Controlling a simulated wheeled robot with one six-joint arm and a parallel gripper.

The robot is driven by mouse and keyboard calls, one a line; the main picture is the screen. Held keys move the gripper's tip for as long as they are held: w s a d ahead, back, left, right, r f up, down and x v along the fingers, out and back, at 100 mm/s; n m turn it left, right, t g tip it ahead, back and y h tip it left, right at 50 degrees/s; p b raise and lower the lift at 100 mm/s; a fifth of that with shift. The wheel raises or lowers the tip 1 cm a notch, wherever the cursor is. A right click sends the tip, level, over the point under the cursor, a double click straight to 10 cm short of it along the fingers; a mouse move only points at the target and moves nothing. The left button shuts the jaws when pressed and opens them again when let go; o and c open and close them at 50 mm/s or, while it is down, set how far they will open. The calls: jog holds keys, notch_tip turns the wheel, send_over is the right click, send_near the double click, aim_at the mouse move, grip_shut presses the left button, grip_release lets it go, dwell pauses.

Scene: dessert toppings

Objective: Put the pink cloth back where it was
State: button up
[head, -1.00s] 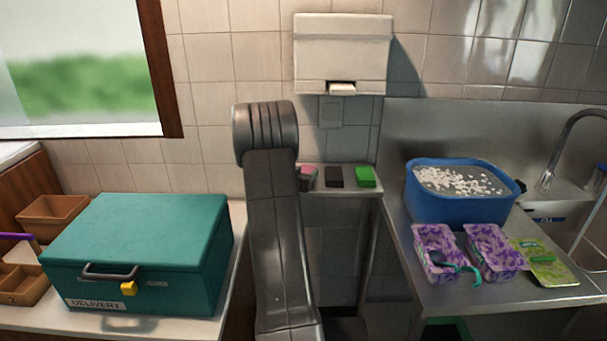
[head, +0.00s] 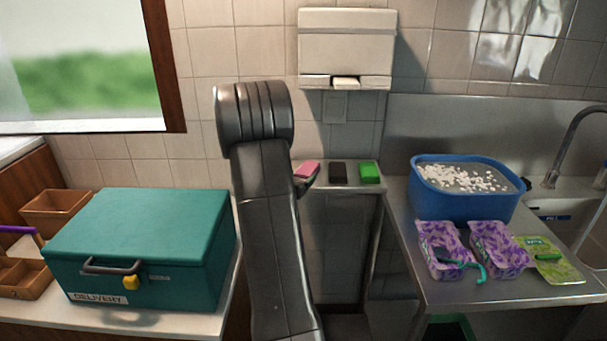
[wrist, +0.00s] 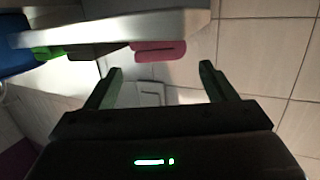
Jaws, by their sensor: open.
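The pink cloth (head: 307,169) lies at the left end of the small wall shelf (head: 340,189), in a row with a black cloth (head: 338,173) and a green cloth (head: 370,172). In the wrist view the pink cloth (wrist: 160,50) shows ahead of my gripper (wrist: 161,70), beside the shelf's pale edge. My gripper's two fingers are spread with nothing between them, and the cloth appears beyond the fingertips. In the head view my arm hides most of the gripper; a dark part of it shows just under the pink cloth.
A teal delivery box (head: 150,235) stands on the left counter by brown bins (head: 58,212). A white dispenser (head: 346,45) hangs above the shelf. On the right steel counter are a blue tub (head: 462,205) of white pieces, purple-patterned packs (head: 500,248) and a green pack (head: 552,262).

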jog(key=shift+v, duration=1.9)
